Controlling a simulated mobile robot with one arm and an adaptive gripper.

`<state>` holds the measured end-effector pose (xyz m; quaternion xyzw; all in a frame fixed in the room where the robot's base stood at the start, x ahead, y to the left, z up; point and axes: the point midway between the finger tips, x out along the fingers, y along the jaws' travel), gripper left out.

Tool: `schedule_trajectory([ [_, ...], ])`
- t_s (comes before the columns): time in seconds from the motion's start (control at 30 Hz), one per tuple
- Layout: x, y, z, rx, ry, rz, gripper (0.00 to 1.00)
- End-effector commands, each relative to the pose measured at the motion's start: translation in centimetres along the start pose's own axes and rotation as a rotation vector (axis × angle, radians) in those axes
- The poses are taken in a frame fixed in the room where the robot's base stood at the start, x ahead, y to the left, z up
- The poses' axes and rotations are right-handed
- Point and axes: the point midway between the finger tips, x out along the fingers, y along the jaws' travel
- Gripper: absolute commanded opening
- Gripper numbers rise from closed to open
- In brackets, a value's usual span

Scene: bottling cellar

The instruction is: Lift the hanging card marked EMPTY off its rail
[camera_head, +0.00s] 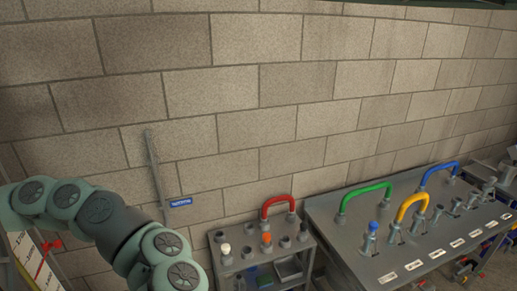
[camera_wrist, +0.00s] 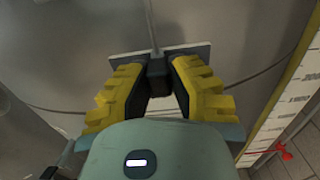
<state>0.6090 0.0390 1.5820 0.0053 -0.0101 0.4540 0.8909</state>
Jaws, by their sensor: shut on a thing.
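In the wrist view, my gripper (camera_wrist: 160,82) has its yellow fingers closed in on a small dark block. The block sits at the middle of a thin pale plate (camera_wrist: 124,60), seen nearly edge-on, which looks like the hanging card. No EMPTY marking can be read from here. A thin grey rod (camera_wrist: 152,22) rises from behind the plate. A thin curved line, perhaps the rail (camera_wrist: 258,74), runs to both sides behind the fingers. In the head view the card and my gripper do not show; only my arm does, at lower left.
A pale scale with a red pointer (camera_wrist: 284,151) stands close at right in the wrist view, beside a smooth grey surface. In the head view, a grey bench (camera_head: 335,224) with coloured handles and a smaller stand (camera_head: 226,266) with a red handle stand right of my arm.

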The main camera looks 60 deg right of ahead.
Motion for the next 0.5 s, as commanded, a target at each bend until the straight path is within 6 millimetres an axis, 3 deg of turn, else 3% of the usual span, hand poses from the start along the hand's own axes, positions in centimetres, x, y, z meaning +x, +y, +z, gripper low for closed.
schedule_trajectory([
  [0.5, 0.00, 0.00, 0.38, -0.001, 0.000, 0.000, 0.00],
])
